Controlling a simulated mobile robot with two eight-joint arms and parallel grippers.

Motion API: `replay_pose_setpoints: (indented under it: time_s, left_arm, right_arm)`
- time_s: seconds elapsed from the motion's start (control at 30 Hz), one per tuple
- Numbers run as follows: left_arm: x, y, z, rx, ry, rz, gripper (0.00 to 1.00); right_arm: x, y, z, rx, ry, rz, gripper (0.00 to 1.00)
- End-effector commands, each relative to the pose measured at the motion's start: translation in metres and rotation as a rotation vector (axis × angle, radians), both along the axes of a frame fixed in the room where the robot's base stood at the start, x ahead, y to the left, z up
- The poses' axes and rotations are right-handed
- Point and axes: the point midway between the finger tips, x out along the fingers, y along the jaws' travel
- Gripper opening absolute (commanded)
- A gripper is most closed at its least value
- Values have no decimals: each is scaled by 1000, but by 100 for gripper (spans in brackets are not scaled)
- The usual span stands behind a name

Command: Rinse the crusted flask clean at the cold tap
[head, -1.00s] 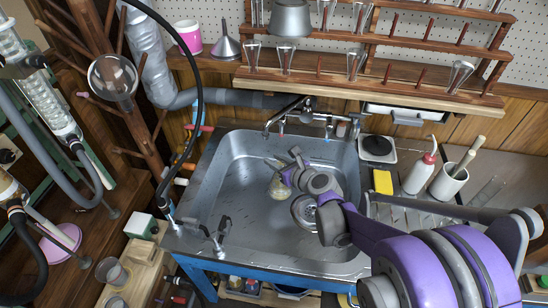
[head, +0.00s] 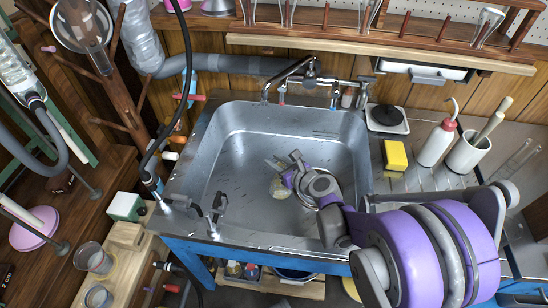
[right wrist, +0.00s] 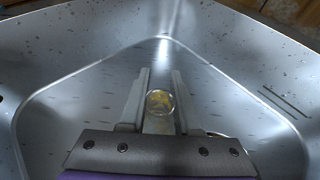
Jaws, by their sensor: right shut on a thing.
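The flask (head: 279,188) is small and clear with a yellowish crust, and it is low in the steel sink (head: 235,150). My right gripper (head: 281,171) is shut on it. In the right wrist view the flask (right wrist: 160,101) shows between the two fingers, its round end facing away and yellow patches on it. My gripper hides part of the flask in the head view. The tap (head: 295,72) stands at the sink's back edge, with a red mark and a blue mark (head: 333,98) on its fittings. The flask is apart from the spout, nearer the front. No running water shows. My left gripper is out of view.
A yellow sponge (head: 395,155), a wash bottle (head: 437,143) and a white pot (head: 467,153) stand right of the sink. A small fixture (head: 217,208) and black hose (head: 166,130) are at its left edge. A wooden rack (head: 380,50) with glassware hangs behind.

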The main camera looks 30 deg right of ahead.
Motion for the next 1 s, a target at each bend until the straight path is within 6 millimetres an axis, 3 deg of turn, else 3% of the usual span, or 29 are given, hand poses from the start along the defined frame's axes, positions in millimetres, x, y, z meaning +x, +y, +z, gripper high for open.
replay_pose_setpoints:
  time_s: [0.7, 0.83, 1.0]
  left_arm:
    - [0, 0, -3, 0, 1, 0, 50]
    - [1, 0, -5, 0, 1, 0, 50]
    - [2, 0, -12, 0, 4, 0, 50]
  right_arm:
    - [92, -1, -1, -1, 0, 2, 0]
    - [102, -2, -1, -1, 0, 0, 0]
    - [100, -2, -10, -1, 0, 0, 0]
